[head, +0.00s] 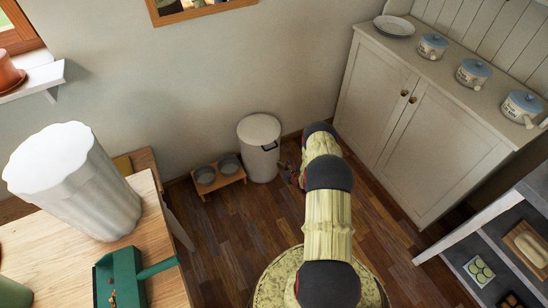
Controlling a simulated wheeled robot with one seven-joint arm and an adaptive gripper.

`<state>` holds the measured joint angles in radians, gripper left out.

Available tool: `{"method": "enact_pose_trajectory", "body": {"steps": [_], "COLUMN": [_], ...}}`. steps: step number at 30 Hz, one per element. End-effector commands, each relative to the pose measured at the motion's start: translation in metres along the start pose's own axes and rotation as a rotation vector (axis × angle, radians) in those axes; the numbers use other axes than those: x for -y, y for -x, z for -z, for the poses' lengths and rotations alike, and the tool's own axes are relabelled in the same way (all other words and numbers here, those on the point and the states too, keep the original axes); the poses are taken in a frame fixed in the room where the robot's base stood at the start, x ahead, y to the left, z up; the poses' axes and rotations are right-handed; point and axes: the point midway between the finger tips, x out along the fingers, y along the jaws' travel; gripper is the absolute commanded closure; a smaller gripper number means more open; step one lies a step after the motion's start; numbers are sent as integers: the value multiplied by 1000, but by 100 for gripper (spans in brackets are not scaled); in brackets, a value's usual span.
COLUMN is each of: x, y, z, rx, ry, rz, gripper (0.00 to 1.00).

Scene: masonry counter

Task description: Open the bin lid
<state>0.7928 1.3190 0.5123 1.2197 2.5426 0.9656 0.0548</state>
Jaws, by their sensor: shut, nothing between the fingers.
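A white bin (262,165) stands on the wooden floor against the back wall. Its round pale lid (259,128) lies flat on top and looks closed. A dark handle (270,146) shows near the top of the bin on its front right side. My gripper (286,172) is low beside the bin's right side, small in the view and partly hidden by my arm. It is shut and empty. I cannot tell whether it touches the bin.
A wooden stand with two bowls (217,174) is left of the bin. A cream cabinet (415,120) bears several lidded pots. Open floor (235,230) lies between.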

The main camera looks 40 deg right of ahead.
Motion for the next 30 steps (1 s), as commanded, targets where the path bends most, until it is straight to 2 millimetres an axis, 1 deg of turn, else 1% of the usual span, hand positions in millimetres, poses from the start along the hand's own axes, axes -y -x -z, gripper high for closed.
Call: {"method": "enact_pose_trajectory", "body": {"steps": [1, 5, 8, 12, 21, 24, 30], "x": [2, 3, 2, 2, 2, 3, 3], "y": [-2, -13, -30, -56, -104, -96, -89], "z": [5, 8, 9, 10, 9, -7, -24], "rx": [-2, -2, -2, -2, -2, -2, -2], "ry": [-7, -11, -9, -9, -9, -9, -9], "rz": [7, 11, 9, 9, 8, 9, 9], "gripper": [100, 100, 100, 100, 100, 100, 100]}}
